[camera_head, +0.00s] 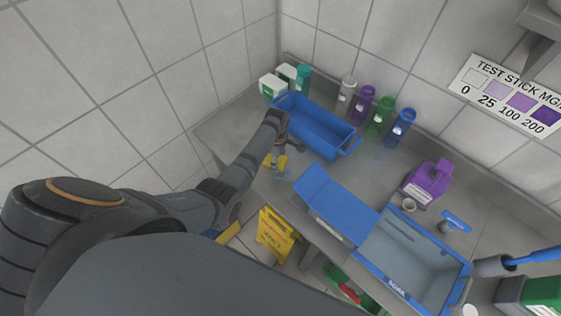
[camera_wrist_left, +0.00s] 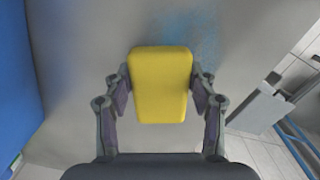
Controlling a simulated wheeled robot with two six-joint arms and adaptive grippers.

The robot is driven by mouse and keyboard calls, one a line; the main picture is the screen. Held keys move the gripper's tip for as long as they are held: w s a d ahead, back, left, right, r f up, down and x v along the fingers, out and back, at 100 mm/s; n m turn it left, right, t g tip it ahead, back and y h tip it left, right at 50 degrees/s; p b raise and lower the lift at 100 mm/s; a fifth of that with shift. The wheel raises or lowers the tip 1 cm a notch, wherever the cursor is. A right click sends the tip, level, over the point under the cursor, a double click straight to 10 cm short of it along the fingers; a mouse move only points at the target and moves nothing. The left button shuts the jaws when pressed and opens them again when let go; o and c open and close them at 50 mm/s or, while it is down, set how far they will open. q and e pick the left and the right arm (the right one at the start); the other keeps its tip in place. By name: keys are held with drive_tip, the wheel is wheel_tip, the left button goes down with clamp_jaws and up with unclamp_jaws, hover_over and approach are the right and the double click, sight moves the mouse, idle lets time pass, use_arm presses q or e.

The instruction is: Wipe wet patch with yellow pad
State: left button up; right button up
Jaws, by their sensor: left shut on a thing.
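The yellow pad (camera_wrist_left: 160,85) is a rounded block between the two fingers of my left gripper (camera_wrist_left: 160,95), which is shut on it. In the head view the pad (camera_head: 278,161) shows low over the grey counter, beneath my left gripper (camera_head: 286,145). The wet patch (camera_wrist_left: 195,35) is a bluish speckled stain on the counter. It lies just beyond and to the right of the pad in the left wrist view, partly hidden by it. In the head view a bluish bit of the patch (camera_head: 283,175) shows beside the pad. I cannot tell whether the pad touches the counter. My right gripper is not in view.
A blue tub (camera_head: 318,128) stands behind the left gripper, with several bottles along the wall. A blue sink basin (camera_head: 412,262) with a blue board (camera_head: 337,205) is to the right. A purple jug (camera_head: 427,181) stands behind it. A yellow floor sign (camera_head: 273,235) stands below the counter edge.

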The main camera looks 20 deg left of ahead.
sight(279, 160)
use_arm(q)
drive_tip(key=shift+r, duration=0.1)
drive_tip(key=shift+r, duration=2.95)
drive_tip(key=shift+r, duration=1.5)
